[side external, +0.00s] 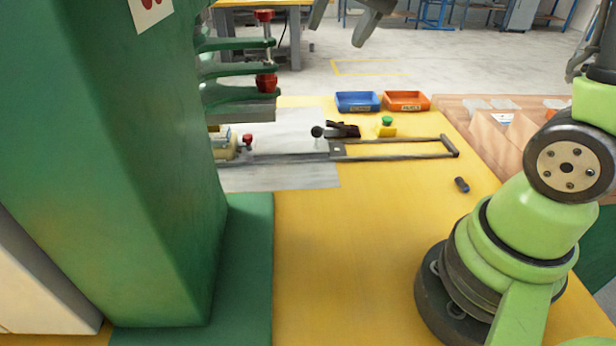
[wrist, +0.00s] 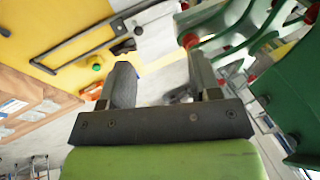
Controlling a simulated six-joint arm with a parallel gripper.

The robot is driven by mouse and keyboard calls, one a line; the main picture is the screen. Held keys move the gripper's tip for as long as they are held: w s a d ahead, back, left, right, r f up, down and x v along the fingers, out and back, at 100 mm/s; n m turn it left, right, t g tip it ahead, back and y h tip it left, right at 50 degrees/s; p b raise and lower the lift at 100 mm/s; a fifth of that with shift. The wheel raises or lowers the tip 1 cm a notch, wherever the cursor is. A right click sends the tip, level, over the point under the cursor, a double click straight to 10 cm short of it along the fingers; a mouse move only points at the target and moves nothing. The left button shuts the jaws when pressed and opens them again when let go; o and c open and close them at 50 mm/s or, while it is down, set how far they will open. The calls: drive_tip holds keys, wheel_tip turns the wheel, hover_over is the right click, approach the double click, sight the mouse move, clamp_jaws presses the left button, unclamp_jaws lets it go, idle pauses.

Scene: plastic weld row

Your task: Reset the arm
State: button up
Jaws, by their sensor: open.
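My gripper (side external: 337,34) shows at the top edge of the side external view, high above the far part of the yellow table (side external: 340,250). Its two dark grey fingers are apart, with nothing between them. In the wrist view the open fingers (wrist: 158,62) stand out from the dark palm. The wrist view looks obliquely across the scene, with the table at upper left. My wrist and most of my forearm are out of the side external view.
A large green press (side external: 130,160) stands at left. A grey bar frame (side external: 400,147), a green button (side external: 387,120), blue bin (side external: 357,102) and orange bin (side external: 406,101) lie toward the back. A small dark cylinder (side external: 462,185) is near my base. Front table middle is clear.

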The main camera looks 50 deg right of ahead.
drive_tip(key=s+a+n+t, duration=0.1)
drive_tip(key=s+a+n, duration=0.1)
drive_tip(key=s, duration=0.5)
drive_tip(key=s+a+n+t+y, duration=0.1)
drive_tip(key=s+a+n, duration=0.2)
drive_tip(key=s, duration=0.5)
drive_tip(key=shift+s+a+r+n, duration=0.15)
drive_tip(key=shift+s+a+n, duration=0.15)
drive_tip(key=shift+a, duration=0.1)
idle(0.8)
